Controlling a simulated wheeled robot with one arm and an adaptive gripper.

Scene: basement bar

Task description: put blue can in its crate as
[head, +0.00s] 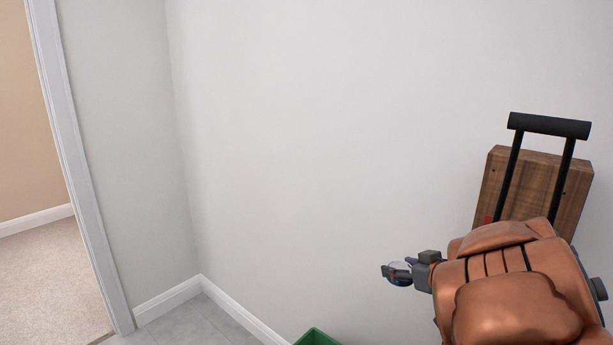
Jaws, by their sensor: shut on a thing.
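My gripper (398,272) is at the right of the head view, pointing left, at the end of my copper-coloured arm. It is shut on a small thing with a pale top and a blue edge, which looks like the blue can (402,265). The fingers hide most of the can. A green crate (318,337) shows only as a corner of its rim at the bottom edge. It is below and left of my gripper, and its inside is mostly out of view. The can is apart from the crate.
A wooden box with a black bar handle (548,125) is at the right, behind my arm, against the pale wall (330,130). A doorway with a white frame (75,150) opens at the left onto carpet (50,280). Grey tile floor (185,325) is clear near the corner.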

